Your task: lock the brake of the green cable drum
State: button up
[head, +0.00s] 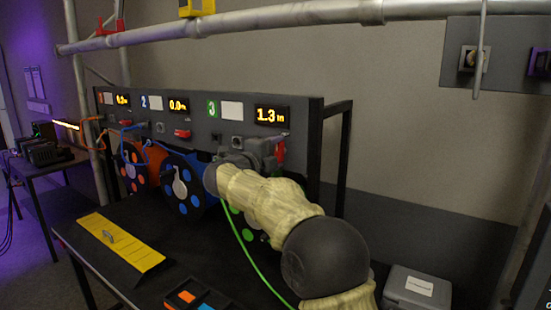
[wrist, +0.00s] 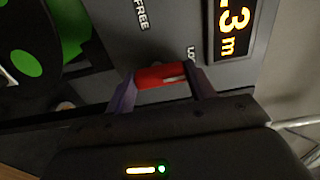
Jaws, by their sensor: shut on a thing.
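The green cable drum (head: 249,221) sits under the panel section marked 3, mostly hidden behind my arm in the head view. Part of its green and black face shows at the upper left of the wrist view (wrist: 72,25). Its red brake handle (wrist: 160,77) lies between the two purple fingers of my gripper (wrist: 163,84), which is shut on it. The handle is beside a partly covered label starting "LO"; the label "FREE" (wrist: 141,14) is farther up and left. In the head view the red handle (head: 280,149) shows just right of my gripper (head: 264,150).
The panel display (head: 271,115) above reads 1.3. The orange drum (head: 133,170) and blue drum (head: 183,188) stand to the left, with their own red handles. A green cable (head: 240,243) runs down across the bench. A yellow strip (head: 120,242) lies at front left; a grey case (head: 415,290) stands right.

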jog(key=shift+f, duration=0.1)
jog(key=o, duration=1)
jog(key=shift+s, duration=0.1)
jog(key=b+v, duration=0.3)
jog(key=v, duration=1.4)
jog(key=shift+s+a, duration=0.1)
